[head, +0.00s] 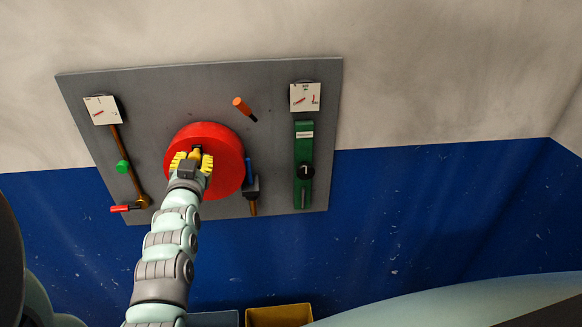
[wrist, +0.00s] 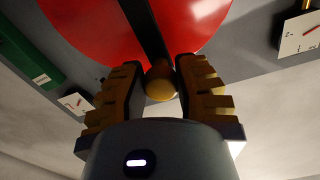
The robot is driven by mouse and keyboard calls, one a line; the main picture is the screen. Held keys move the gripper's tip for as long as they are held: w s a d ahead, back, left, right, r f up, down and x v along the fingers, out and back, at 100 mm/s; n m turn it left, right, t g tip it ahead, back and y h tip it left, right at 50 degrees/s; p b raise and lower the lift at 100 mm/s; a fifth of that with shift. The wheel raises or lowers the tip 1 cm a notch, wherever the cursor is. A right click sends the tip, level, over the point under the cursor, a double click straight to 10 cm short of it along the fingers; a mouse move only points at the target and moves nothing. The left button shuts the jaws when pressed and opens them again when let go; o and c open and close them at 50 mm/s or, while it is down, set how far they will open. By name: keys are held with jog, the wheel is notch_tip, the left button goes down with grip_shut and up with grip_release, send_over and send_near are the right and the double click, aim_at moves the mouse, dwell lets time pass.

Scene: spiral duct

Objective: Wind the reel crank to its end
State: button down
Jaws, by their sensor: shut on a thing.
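The reel is a round red disc (head: 222,150) on a grey wall panel; it also fills the top of the wrist view (wrist: 90,30). A dark crank arm (wrist: 146,30) crosses the disc in the wrist view and ends at a yellowish knob (wrist: 160,82). My gripper (head: 192,157), with yellow ribbed fingers, is at the left part of the disc in the head view. In the wrist view its fingers (wrist: 158,88) stand either side of the knob, shut on it. The fingers and wrist hide part of the disc and most of the crank in the head view.
A yellow bin (head: 280,315) stands below.

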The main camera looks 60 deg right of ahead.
jog(key=shift+r, duration=0.1)
jog(key=c, duration=1)
grip_release()
jog(key=shift+s, duration=0.1)
jog(key=shift+c, duration=0.2)
jog(key=o, duration=0.4)
jog(key=shift+a, duration=0.1)
jog(key=v, duration=1.2)
